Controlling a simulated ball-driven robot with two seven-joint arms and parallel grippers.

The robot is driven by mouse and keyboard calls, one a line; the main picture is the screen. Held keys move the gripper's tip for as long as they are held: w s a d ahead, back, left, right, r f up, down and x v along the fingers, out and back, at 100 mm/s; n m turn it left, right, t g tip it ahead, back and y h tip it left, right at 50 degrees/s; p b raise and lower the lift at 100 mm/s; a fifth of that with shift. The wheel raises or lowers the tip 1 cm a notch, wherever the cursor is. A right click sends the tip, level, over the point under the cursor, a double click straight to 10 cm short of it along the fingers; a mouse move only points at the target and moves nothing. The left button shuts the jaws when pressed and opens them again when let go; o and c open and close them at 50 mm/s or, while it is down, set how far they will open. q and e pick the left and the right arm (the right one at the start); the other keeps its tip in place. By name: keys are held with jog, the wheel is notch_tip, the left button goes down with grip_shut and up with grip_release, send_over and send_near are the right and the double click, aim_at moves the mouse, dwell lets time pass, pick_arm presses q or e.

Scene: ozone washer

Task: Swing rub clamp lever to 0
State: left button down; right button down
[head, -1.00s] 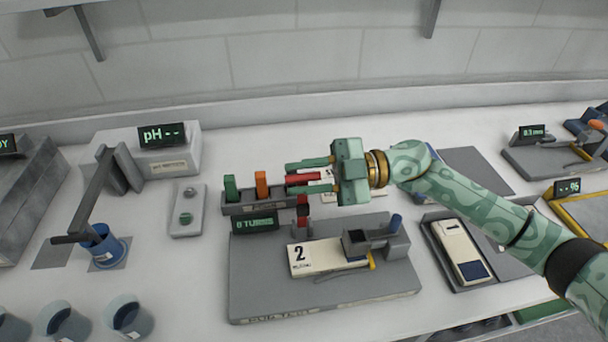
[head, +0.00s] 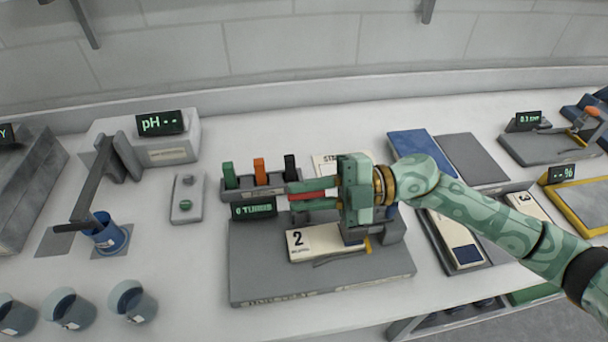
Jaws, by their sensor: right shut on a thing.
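The rub station is a grey base plate (head: 300,285) with a cream card marked 2 (head: 312,243) lying on it. A grey clamp block (head: 388,232) sits at the card's right end. A blue knob (head: 392,212) shows beside it, partly behind my gripper, and a small yellow piece (head: 368,246) shows at its front. My right gripper (head: 302,196) points left above the back of the plate, with its jaws shut on a red bar-shaped piece (head: 312,196). The gripper hides the back of the clamp. My left gripper is not in view.
A small turns display (head: 254,208) and a rack with green, orange (head: 259,170) and black upright pieces stand behind the plate. A pH meter (head: 160,123) and a blue cup (head: 108,236) are at left. Cards and trays lie right, under my right arm.

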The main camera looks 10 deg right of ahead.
jog(key=shift+s+f+n, duration=0.3)
jog(key=shift+s+f, duration=0.1)
jog(key=shift+s, duration=0.3)
jog(key=shift+s+f+n, duration=0.3)
jog(key=shift+s+f, duration=0.1)
jog(key=shift+s, duration=0.3)
jog(key=c, duration=1.4)
grip_release()
jog(key=shift+f, duration=0.1)
jog(key=shift+d, duration=0.1)
jog(key=d+b, duration=0.2)
jog(key=d, duration=1.4)
jog(key=shift+d, duration=0.15)
